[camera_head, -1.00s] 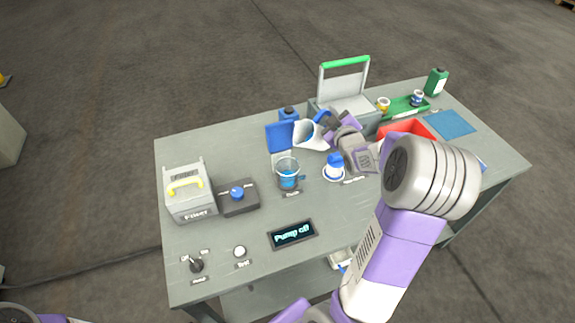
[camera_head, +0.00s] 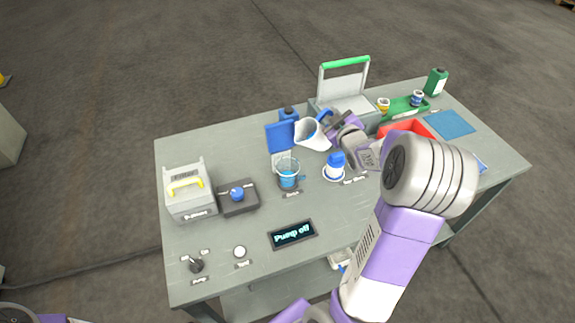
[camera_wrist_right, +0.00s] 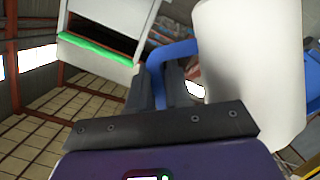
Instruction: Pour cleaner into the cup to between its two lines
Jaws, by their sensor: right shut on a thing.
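A clear cup (camera_head: 288,168) stands upright on the table with blue liquid in it. Its two lines are too small to make out, so I cannot tell the level against them. My right gripper (camera_head: 327,122) is shut on the blue handle of a white jug (camera_head: 312,136). The jug is held tilted, its open mouth facing left and forward, above and to the right of the cup. No stream shows between them. In the right wrist view my right gripper's fingers (camera_wrist_right: 157,85) are at the handle (camera_wrist_right: 178,52) beside the white jug wall (camera_wrist_right: 255,65).
A blue-capped white bottle (camera_head: 335,166) stands close right of the cup. A blue panel (camera_head: 281,136) is behind it. A red tray (camera_head: 407,130) lies right.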

